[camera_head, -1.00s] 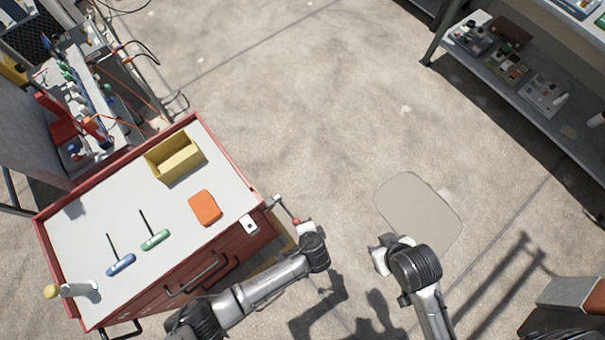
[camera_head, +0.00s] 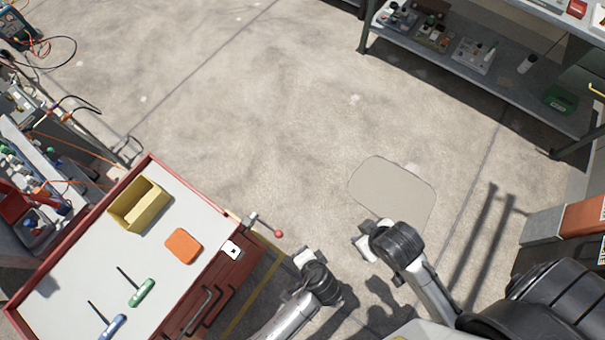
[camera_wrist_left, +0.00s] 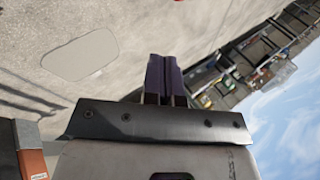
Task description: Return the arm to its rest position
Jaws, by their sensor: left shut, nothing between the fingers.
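My left arm comes in from the lower left in the head view, and its gripper (camera_head: 304,258) is right of the red cart, apart from it, above the floor. In the left wrist view the two dark fingers (camera_wrist_left: 165,78) are pressed together with nothing between them. My right gripper (camera_head: 364,243) is beside it to the right, over the floor near a pale patch. Its fingers are too small and turned away to tell whether they are open.
The red cart (camera_head: 203,257) at lower left carries a yellow bin (camera_head: 140,205), an orange block (camera_head: 184,246), a green screwdriver (camera_head: 141,292) and a blue one (camera_head: 112,327). A red-knobbed lever (camera_head: 278,234) sticks out from its side. A shelf (camera_head: 510,82) stands upper right. Open floor lies between.

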